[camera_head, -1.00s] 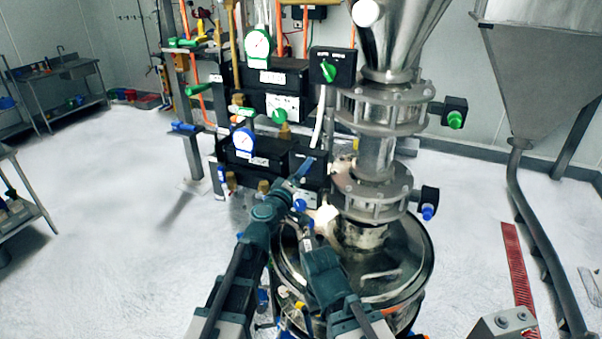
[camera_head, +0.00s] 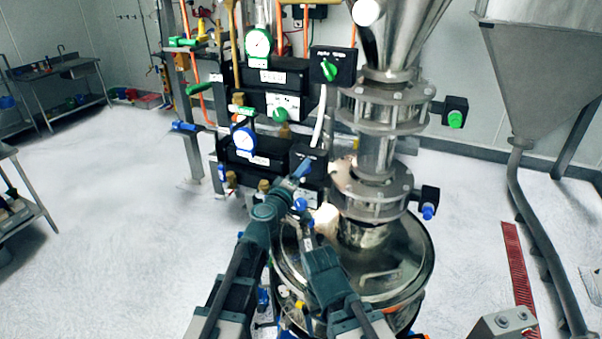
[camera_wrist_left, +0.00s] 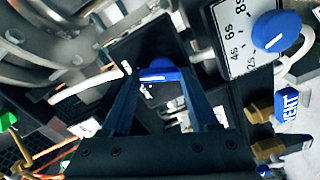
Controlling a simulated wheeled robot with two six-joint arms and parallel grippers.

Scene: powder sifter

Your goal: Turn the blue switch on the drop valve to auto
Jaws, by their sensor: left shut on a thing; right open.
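The blue switch (camera_wrist_left: 160,75) sits on a black switch box (camera_head: 309,156) at the lower part of the valve rack. My left gripper (camera_head: 300,172) is at the front of that box, shut on the switch. In the left wrist view my left gripper (camera_wrist_left: 165,75) has its two fingers on either side of the blue knob. The fingers hide much of the box face, so I cannot read the switch's position. My right gripper (camera_head: 305,222) is open, lower and close beside my left arm, near the metal vessel's lid.
A blue gauge (camera_head: 243,139) is left of the switch box; a green switch box (camera_head: 332,68) is above. A flanged steel pipe (camera_head: 372,190) and a lidded metal vessel (camera_head: 415,245) stand close on the right. Open floor (camera_head: 100,230) lies left.

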